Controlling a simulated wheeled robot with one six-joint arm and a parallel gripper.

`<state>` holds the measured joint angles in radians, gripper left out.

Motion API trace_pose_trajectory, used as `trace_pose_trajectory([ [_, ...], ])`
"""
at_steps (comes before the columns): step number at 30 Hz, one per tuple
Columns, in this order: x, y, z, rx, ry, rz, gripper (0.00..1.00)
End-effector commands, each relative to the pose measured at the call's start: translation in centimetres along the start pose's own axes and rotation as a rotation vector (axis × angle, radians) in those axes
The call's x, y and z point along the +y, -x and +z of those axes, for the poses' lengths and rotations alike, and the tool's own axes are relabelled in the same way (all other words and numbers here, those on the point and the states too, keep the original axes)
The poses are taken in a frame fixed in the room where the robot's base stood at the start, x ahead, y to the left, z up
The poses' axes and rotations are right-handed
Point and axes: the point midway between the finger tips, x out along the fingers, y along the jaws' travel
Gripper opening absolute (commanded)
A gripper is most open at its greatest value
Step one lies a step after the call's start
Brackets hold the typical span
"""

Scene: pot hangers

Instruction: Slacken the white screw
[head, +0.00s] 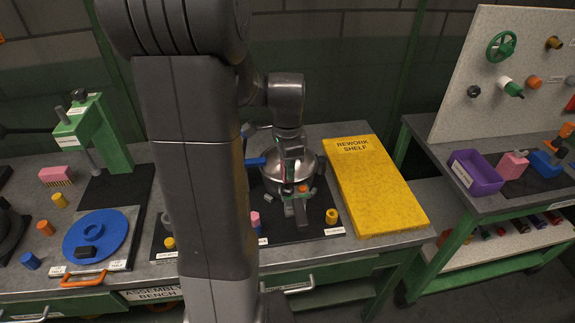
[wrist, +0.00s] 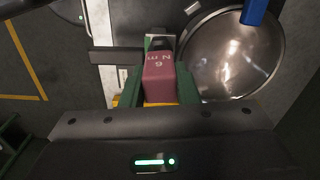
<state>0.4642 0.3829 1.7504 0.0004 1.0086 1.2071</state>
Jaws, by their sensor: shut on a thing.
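My gripper (wrist: 158,78) is shut on a dark pink block-shaped tool (wrist: 159,68) marked "6 N m", with a green finger on each side. In the head view my gripper (head: 298,188) points down beside a shiny metal pot (head: 273,177). The pot's round metal surface (wrist: 228,52) is right of the tool in the wrist view. I cannot make out the white screw; the tool or gripper may hide it.
A blue handle (head: 257,161) sticks out from the pot. A yellow rework shelf (head: 375,185) lies to the right. A small yellow part (head: 331,216) and a pink part (head: 255,219) stand near the bench front. A blue round fixture (head: 97,236) is at the left.

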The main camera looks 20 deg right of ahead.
Motion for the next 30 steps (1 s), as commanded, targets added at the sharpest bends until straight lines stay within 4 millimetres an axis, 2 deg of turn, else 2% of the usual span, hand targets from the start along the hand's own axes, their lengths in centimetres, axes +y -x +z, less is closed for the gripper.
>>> trace_pose_trajectory([
  [30, -0.05, 0.04, -0.01, 0.001, 1.179, -0.001, 0.0],
])
